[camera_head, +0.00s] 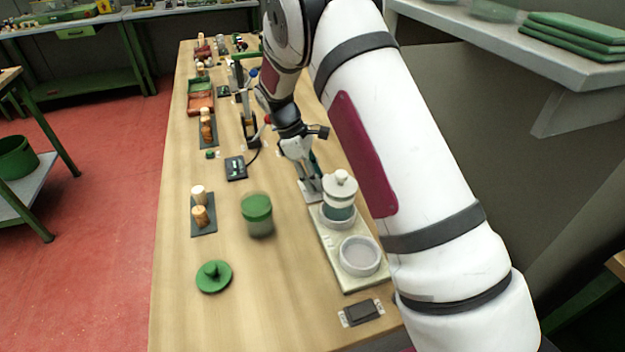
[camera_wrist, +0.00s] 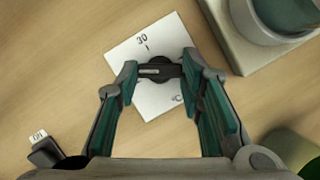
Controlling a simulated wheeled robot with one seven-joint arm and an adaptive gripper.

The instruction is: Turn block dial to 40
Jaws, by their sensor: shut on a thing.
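The block dial is a dark knob (camera_wrist: 158,71) on a white card (camera_wrist: 146,53). The card reads "30" beside a tick mark at its upper edge and "°C" near its lower right. A pale mark shows on the knob's left part; its exact reading is not clear. My gripper (camera_wrist: 159,76) is shut on the knob, with one green-lined finger at each end of it. In the head view my gripper (camera_head: 313,187) is down at the table by the pale block (camera_head: 336,262), and it largely hides the dial.
A lidded jar (camera_head: 340,190) and a white ring (camera_head: 360,256) are on the pale block, close to my gripper. A green canister (camera_head: 257,217), a green lid (camera_head: 213,276) and cork stoppers (camera_head: 200,216) stand to the left. Bare wood lies between them.

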